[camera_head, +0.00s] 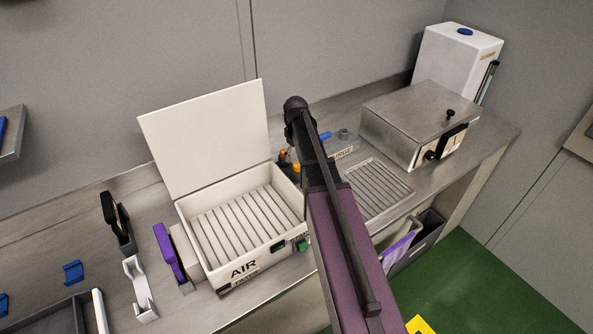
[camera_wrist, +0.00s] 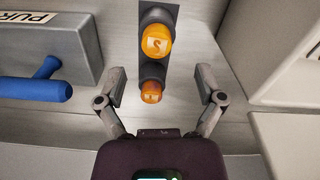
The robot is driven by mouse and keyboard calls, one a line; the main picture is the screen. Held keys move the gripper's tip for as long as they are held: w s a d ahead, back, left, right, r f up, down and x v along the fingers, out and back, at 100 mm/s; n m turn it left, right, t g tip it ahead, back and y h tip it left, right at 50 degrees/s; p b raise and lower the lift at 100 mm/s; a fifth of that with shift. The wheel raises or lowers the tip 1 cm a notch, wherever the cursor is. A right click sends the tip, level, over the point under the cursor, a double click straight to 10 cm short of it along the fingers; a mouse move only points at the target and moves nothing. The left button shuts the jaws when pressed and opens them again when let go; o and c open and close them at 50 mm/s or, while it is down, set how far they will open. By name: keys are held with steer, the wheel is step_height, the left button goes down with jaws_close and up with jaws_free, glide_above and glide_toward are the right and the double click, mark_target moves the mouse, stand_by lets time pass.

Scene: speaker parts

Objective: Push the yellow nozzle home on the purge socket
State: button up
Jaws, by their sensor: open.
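In the wrist view, my gripper (camera_wrist: 159,72) is open and empty. Its fingers stand either side of a dark upright piece with two orange-yellow round parts: a larger one marked "S" (camera_wrist: 157,42) and a smaller one (camera_wrist: 151,91). I cannot tell whether either is the yellow nozzle. The grey purge block (camera_wrist: 40,48), its label partly cut off, lies to the left, with a blue T-shaped piece (camera_wrist: 38,88) beside it. In the head view, the purge block (camera_head: 343,147) stands behind my arm, which hides my gripper. A small yellow part (camera_head: 297,167) shows there. The socket is unclear.
An open white box marked AIR (camera_head: 238,268) with a slatted floor stands left of my arm. A slatted drain (camera_head: 377,188) and a lidded steel box (camera_head: 420,115) are on the right. A white canister (camera_head: 457,57) stands at the back right.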

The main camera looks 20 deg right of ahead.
mark_target(298, 165)
steer(key=f+b, duration=0.3)
steer(key=shift+s+d+f, duration=0.15)
steer(key=shift+d+f, duration=0.05)
steer(key=shift+d, duration=0.05)
steer(key=shift+f+b, duration=0.9)
steer(key=shift+b, duration=0.2)
steer(key=c, duration=1.1)
